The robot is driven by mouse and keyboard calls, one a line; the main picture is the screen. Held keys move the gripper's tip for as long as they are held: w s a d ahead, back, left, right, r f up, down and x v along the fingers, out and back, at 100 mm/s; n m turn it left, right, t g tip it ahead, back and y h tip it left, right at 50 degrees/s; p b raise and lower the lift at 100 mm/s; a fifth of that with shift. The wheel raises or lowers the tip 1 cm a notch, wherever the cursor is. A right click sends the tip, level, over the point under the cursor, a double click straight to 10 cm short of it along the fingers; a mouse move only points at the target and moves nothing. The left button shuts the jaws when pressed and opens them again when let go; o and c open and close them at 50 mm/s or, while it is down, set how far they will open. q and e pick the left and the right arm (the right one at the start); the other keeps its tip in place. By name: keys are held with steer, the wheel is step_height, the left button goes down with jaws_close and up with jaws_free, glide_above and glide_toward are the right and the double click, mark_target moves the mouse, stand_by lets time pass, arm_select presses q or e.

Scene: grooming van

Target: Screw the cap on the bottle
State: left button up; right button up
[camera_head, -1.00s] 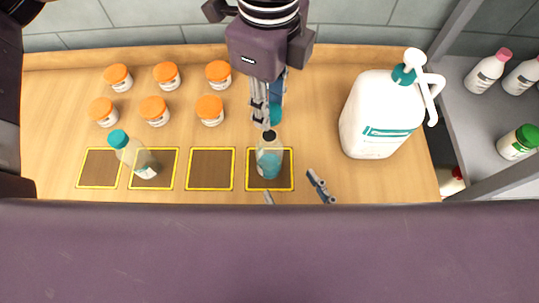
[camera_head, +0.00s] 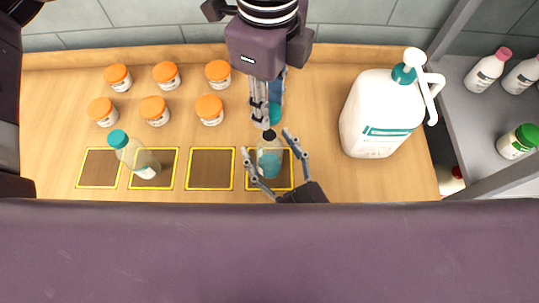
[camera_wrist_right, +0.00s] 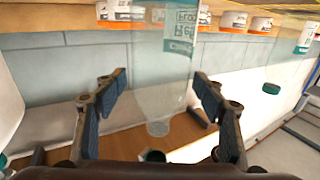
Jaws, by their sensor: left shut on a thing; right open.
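The clear open bottle (camera_head: 269,160) with teal in its lower part stands upright on the rightmost yellow-edged square (camera_head: 288,184). My left gripper (camera_head: 268,115) comes down from the top of the head view, shut on a teal cap (camera_head: 276,112) just behind the bottle's mouth. Its fingers partly hide the cap. My right gripper (camera_head: 268,142) is open, with one finger on each side of the bottle and gaps visible. In the right wrist view the bottle (camera_wrist_right: 165,75) appears upside down between the open fingers (camera_wrist_right: 158,95).
A teal-capped bottle (camera_head: 138,157) stands on the second square from the left. Several orange-lidded jars (camera_head: 153,110) stand behind the squares. A large white pump bottle (camera_head: 380,115) is on the right. Shelf bottles (camera_head: 486,72) are farther right. The third square (camera_head: 211,170) is empty.

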jaws_close()
arm_select(q)
glide_above(269, 135)
steer(key=shift+f, duration=2.5)
steer(key=shift+f, duration=0.9)
steer(key=shift+f, duration=0.55)
